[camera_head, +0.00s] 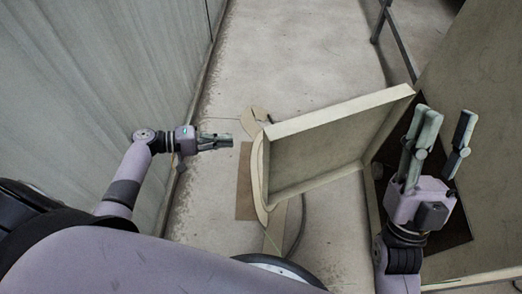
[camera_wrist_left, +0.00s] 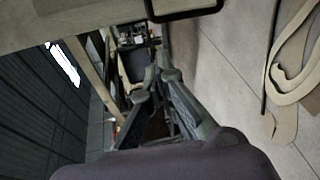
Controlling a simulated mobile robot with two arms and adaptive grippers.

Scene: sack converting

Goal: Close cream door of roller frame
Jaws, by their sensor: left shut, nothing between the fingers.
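The cream door (camera_head: 318,150) stands swung open from the cream roller frame (camera_head: 487,90), its hollow, rimmed inner side showing in the head view. A dark opening shows at the frame behind my right gripper. My left gripper (camera_head: 230,141) is shut and empty, left of the door's free edge and apart from it. Its closed fingers also show in the left wrist view (camera_wrist_left: 162,65). My right gripper (camera_head: 446,120) has its fingers spread, with nothing between them, right of the door and in front of the frame. It hides part of the opening.
A grey wall (camera_head: 90,80) runs along the left, close to my left arm. Curled tan strips (camera_head: 258,118) and a brown sheet (camera_head: 244,185) lie on the floor by the door. A metal rail (camera_head: 397,40) stands at the back. Bare floor (camera_head: 290,50) lies beyond the door.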

